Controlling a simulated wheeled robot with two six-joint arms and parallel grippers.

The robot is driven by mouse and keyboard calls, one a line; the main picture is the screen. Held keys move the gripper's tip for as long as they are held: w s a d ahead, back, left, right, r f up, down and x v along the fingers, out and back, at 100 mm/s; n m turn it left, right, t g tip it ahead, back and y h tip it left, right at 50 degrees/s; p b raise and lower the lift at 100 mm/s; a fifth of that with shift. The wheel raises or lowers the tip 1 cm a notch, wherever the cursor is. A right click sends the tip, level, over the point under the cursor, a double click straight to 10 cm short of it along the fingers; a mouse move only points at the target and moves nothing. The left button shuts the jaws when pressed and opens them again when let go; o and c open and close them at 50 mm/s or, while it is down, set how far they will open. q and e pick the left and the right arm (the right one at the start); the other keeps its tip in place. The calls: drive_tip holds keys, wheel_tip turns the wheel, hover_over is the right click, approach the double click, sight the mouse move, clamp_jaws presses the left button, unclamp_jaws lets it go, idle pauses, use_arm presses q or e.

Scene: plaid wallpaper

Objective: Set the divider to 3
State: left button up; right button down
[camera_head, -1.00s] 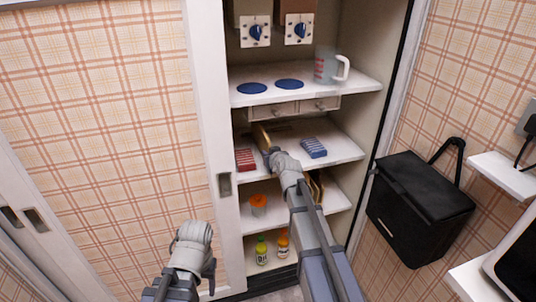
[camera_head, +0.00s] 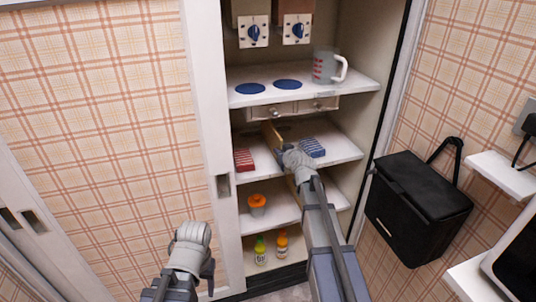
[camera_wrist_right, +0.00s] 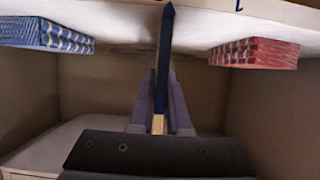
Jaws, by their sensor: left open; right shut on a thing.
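The divider (camera_head: 271,133) is a thin upright tan board on the middle shelf (camera_head: 345,148), between a red striped pack (camera_head: 244,159) and a blue striped pack (camera_head: 313,147). My right gripper (camera_head: 284,148) is at its near end, partly hiding it. In the right wrist view, the gripper (camera_wrist_right: 160,117) is shut on the divider (camera_wrist_right: 163,75), which shows a dark blue face and a tan end. Blue marks show on the shelf edge at the top of that view, too cut off to read. My left gripper (camera_head: 190,238) is empty in front of the cabinet; its fingers are barely visible.
Above are small drawers (camera_head: 293,108), a shelf with a striped jug (camera_head: 325,67) and two blue discs, and two dials. Below stand an orange-topped jar (camera_head: 257,205) and bottles (camera_head: 282,243). A white door (camera_head: 207,110) borders the left; a black box (camera_head: 415,208) hangs right.

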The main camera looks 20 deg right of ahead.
drive_tip(key=d, duration=0.7)
drive_tip(key=shift+w+d, duration=0.15)
drive_tip(key=c, duration=1)
unclamp_jaws()
drive_tip(key=shift+d, duration=0.1)
drive_tip(key=shift+o, duration=0.4)
drive_tip(key=shift+s+r, duration=0.15)
drive_tip(key=shift+s, duration=0.2)
drive_tip(key=p+v, duration=0.3)
drive_tip(key=v, duration=0.4)
